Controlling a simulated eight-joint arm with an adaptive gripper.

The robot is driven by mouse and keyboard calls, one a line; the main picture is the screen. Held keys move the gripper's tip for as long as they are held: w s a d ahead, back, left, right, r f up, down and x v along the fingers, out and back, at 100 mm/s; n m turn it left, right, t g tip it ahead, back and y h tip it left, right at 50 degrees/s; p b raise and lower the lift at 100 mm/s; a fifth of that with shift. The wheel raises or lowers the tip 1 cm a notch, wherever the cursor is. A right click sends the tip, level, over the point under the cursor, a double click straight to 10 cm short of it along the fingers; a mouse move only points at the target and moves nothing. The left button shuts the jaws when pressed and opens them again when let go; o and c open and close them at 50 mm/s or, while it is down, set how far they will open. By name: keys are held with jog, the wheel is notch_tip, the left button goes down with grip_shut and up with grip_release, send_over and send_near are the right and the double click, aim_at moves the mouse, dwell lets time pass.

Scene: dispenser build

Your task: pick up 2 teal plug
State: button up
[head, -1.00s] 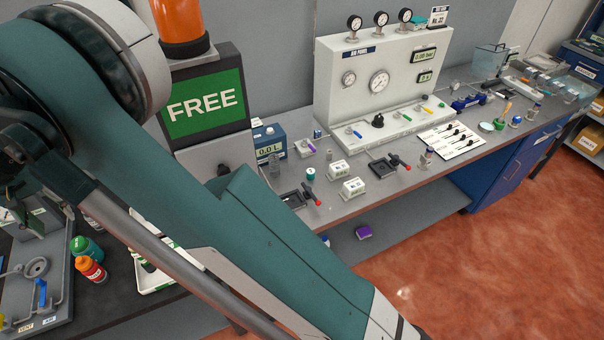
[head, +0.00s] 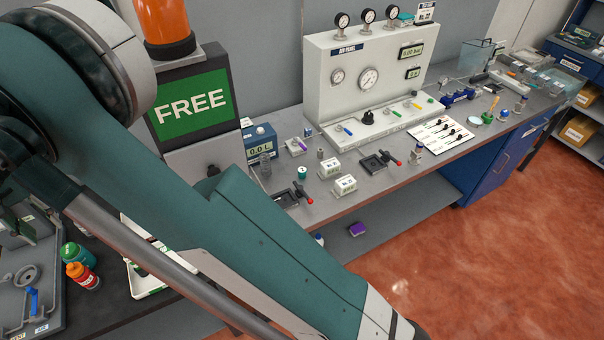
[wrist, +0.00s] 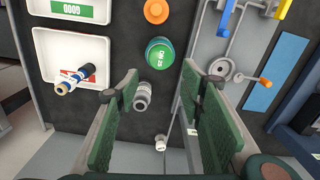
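A small teal cylinder with a pale band (head: 302,173) stands on the grey bench in the head view, left of two white boxes with displays. It may be a teal plug; it is too small to be sure. No clear teal plug shows in the wrist view. My gripper (wrist: 160,80) is open and empty there, its two green-padded fingers wide apart above the dark bench. A grey ribbed fitting (wrist: 142,95) shows between the fingers, and a green-capped bottle (wrist: 160,53) shows beyond them. The gripper is outside the head view.
A white tray (wrist: 103,77) holding a lying bottle is left in the wrist view. A grey fixture with a handwheel (wrist: 218,67) is at right. In the head view, the FREE screen (head: 190,103) and air panel (head: 340,90) stand behind. A purple block (head: 356,229) lies on the lower shelf.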

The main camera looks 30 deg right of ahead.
jog(key=shift+r, duration=0.15)
notch_tip(320, 180, up, 26)
jog(key=f, duration=0.1)
jog(key=w+d+r+m, duration=0.15)
jog(key=w+d, duration=0.25)
jog(key=d, duration=0.8)
jog(key=w+d+r+m, duration=0.1)
jog(key=w+d+m, duration=0.3)
jog(key=d, duration=0.8)
jog(key=w+d+m+b, duration=0.2)
jog(key=d, duration=1.9)
jog(key=m+h+b, duration=0.1)
jog(key=m, duration=0.7)
send_over(301, 171)
jog(key=shift+t, duration=0.3)
notch_tip(301, 171, down, 36)
jog(key=shift+w+f, duration=0.1)
jog(key=shift+f, duration=0.15)
